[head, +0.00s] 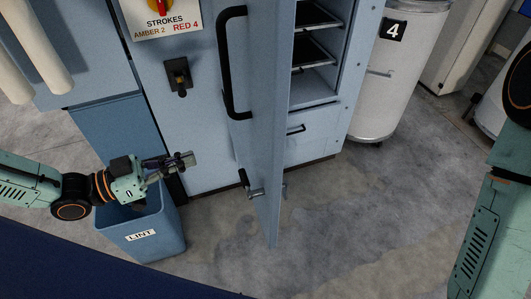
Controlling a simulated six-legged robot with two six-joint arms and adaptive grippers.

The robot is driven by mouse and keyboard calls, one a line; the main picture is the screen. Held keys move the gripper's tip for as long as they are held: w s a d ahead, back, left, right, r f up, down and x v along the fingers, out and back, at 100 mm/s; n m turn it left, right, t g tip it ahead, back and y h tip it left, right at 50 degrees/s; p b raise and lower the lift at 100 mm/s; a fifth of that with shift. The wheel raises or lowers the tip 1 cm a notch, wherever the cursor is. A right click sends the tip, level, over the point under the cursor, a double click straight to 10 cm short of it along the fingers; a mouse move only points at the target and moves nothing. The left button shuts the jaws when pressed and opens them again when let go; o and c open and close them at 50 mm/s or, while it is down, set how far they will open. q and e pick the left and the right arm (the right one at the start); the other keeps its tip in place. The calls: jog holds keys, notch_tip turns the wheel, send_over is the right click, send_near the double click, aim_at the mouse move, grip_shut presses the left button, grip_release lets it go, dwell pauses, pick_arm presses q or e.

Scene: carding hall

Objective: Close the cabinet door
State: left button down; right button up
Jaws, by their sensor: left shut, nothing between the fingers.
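The light blue cabinet door (263,120) stands open, swung out towards me. It has a long black bar handle (227,75) on its left face and a small lever latch (253,190) near its bottom. The cabinet (351,60) behind it shows open shelves (318,52) and a drawer front (310,133) to the right of the door. My left gripper (188,159) is shut and empty, left of the door and apart from it, above the lint bin. My right arm shows at the right edge, but its gripper is out of view.
A blue bin labelled LINT (150,228) stands below my left gripper. A white drum marked 4 (382,85) stands right of the cabinet. A black knob (179,76) sits on the panel left of the door. The grey floor (350,220) at centre right is clear.

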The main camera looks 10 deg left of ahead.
pick_arm(q)
jog(key=s+d+m+g+h, duration=0.1)
jog(key=s+m, duration=0.1)
jog(key=b, duration=0.9)
send_near(266, 148)
jog(key=x, duration=0.3)
jog(key=shift+w+d+g+b, duration=0.4)
jog(key=shift+d+b, duration=0.05)
jog(key=shift+d, duration=0.35)
jog(key=shift+x, duration=0.8)
jog(key=shift+w+d+r+b, duration=0.1)
jog(key=shift+w+b, duration=0.05)
jog(key=shift+b, duration=0.2)
pick_arm(e)
notch_tip(266, 148, down, 11)
jog(key=shift+s+d+r, duration=0.15)
jog(key=shift+s+d, duration=0.05)
jog(key=shift+s, duration=0.1)
pick_arm(q)
jog(key=shift+d, duration=0.1)
jog(key=shift+w, duration=0.1)
